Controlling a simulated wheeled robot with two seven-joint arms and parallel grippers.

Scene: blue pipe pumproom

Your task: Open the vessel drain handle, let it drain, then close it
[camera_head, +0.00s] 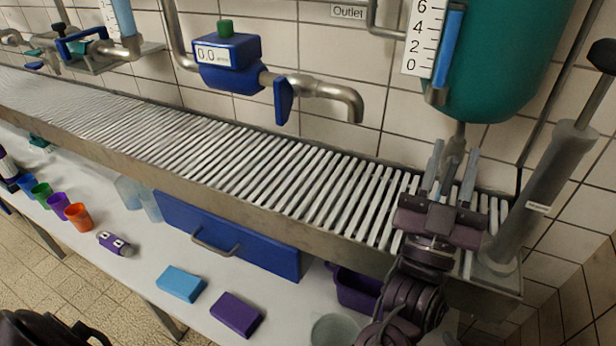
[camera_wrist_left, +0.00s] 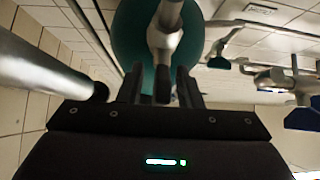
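The teal vessel (camera_head: 510,60) hangs at the upper right, with a blue level tube (camera_head: 449,48) beside a numbered scale (camera_head: 418,40). The blue reaches up near the top of the visible scale. A grey drain pipe (camera_head: 459,131) comes down from the vessel's bottom; it also shows in the left wrist view (camera_wrist_left: 166,40). My left gripper (camera_head: 455,172) is right under it, fingers pointing up and apart. In the left wrist view a dark drain handle end (camera_wrist_left: 162,85) sits between the fingers (camera_wrist_left: 160,88); contact cannot be told. My right gripper is not in view.
A slatted metal drain grate (camera_head: 300,180) runs under the pipes. A grey cylinder pump (camera_head: 540,190) with a black-tipped rod stands close right of my left gripper. A blue meter (camera_head: 228,62) and outlet pipe are at left. Boxes and cups stand on the lower white shelf.

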